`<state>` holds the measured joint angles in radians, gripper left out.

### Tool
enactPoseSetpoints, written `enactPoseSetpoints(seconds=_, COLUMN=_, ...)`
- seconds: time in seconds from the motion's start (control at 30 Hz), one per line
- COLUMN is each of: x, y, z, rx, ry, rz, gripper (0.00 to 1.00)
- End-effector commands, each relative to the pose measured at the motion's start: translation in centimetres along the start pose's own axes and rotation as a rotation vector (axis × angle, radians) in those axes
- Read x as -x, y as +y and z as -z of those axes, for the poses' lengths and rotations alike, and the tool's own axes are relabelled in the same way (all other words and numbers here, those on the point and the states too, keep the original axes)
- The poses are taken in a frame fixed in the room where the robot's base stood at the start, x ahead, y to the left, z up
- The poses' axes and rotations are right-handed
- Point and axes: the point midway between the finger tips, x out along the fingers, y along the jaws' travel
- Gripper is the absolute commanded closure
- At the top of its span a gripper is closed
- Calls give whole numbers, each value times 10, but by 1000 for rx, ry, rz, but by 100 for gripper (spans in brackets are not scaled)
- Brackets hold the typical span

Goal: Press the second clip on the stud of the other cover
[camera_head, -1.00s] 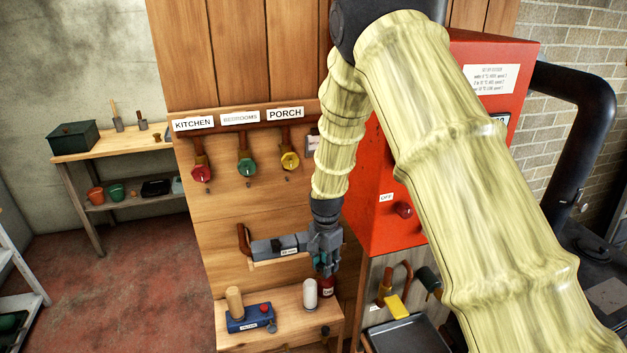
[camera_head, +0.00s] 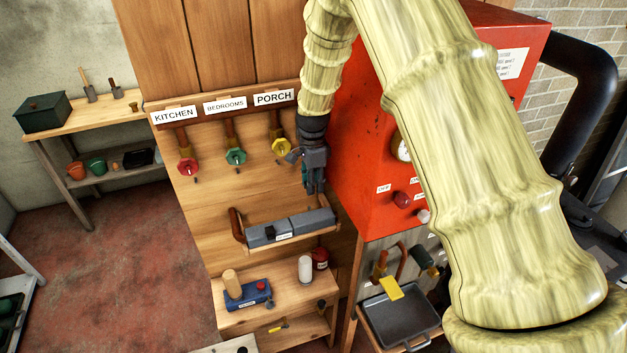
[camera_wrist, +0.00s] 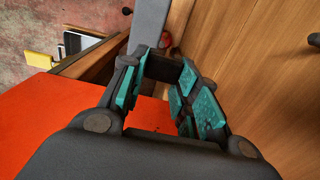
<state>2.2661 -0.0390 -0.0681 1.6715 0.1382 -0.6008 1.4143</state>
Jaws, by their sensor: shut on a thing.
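Two grey covers lie side by side in a low wooden trough on the wall panel: the left cover (camera_head: 258,236) and the right cover (camera_head: 313,221). A small black clip-like piece (camera_head: 270,233) sits on the left cover. I cannot make out a stud on the right cover. My gripper (camera_head: 314,188) points down, above the right cover and clear of it, beside the red cabinet. In the wrist view, the gripper (camera_wrist: 172,95) has its teal-padded fingers around a dark piece (camera_wrist: 165,70), probably the second clip. It is mostly hidden. A grey cover (camera_wrist: 150,22) shows beyond the fingers.
The red cabinet (camera_head: 365,150) stands close to the right of my gripper. Red, green and yellow valve knobs (camera_head: 282,146) stick out from the panel to the left. A shelf below holds a blue box (camera_head: 247,295), a white cylinder (camera_head: 305,268) and a red can (camera_head: 321,259).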

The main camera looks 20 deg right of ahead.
Motion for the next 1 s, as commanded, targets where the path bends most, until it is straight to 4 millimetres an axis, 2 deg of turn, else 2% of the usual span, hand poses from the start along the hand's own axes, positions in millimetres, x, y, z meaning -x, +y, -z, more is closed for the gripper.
enactPoseSetpoints(seconds=0.17, x=1, y=0, z=-1, rx=2, ry=2, rz=-1, gripper=98)
enactPoseSetpoints(seconds=1.0, x=-54, y=1, z=2, rx=-2, ry=1, rz=-1, gripper=98)
